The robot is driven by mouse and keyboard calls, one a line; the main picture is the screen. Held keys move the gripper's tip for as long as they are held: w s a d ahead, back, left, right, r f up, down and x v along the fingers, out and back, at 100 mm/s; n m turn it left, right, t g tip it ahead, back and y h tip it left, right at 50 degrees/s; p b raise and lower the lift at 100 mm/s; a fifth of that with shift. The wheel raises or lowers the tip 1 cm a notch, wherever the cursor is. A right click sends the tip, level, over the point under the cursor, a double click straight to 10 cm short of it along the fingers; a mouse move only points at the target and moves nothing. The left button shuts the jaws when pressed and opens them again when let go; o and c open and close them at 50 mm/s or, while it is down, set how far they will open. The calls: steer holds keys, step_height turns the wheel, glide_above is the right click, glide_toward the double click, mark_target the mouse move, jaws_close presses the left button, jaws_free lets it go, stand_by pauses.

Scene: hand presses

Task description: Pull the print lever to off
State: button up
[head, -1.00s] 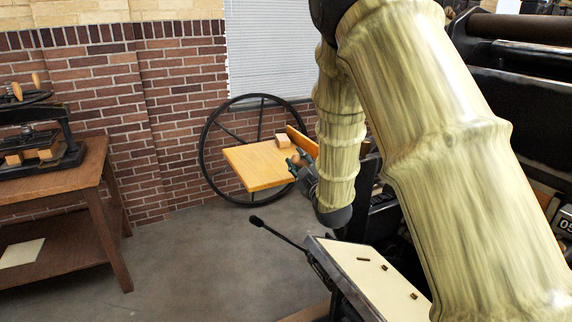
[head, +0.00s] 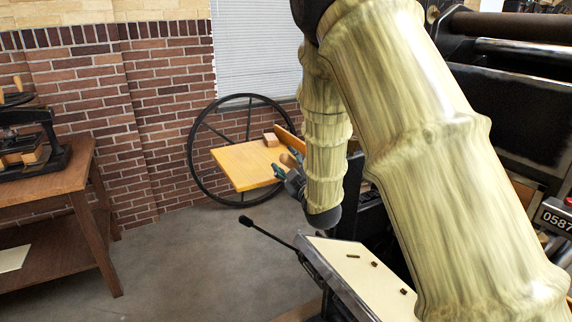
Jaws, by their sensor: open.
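A thin dark lever with a black knob (head: 246,221) sticks out to the left from the side of the press, beside its cream slanted plate (head: 340,262). I cannot tell for sure that it is the print lever. My gripper (head: 281,171) is at the end of my arm, above and to the right of the knob, in front of the wooden board. Its fingers are small in view and look open. A tan rounded thing shows by the fingers; I cannot tell whether they touch it.
A wooden board (head: 235,172) with a small block (head: 271,140) on it stands by a large black wheel (head: 196,185). A brown table (head: 75,180) with a small press is at the left. The floor between is clear. My arm hides much of the large press.

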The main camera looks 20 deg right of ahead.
steer(key=s+d+f, duration=0.1)
steer(key=s, duration=1)
steer(key=shift+s+f, duration=0.15)
steer(key=shift+f, duration=0.05)
steer(key=shift+d, duration=0.15)
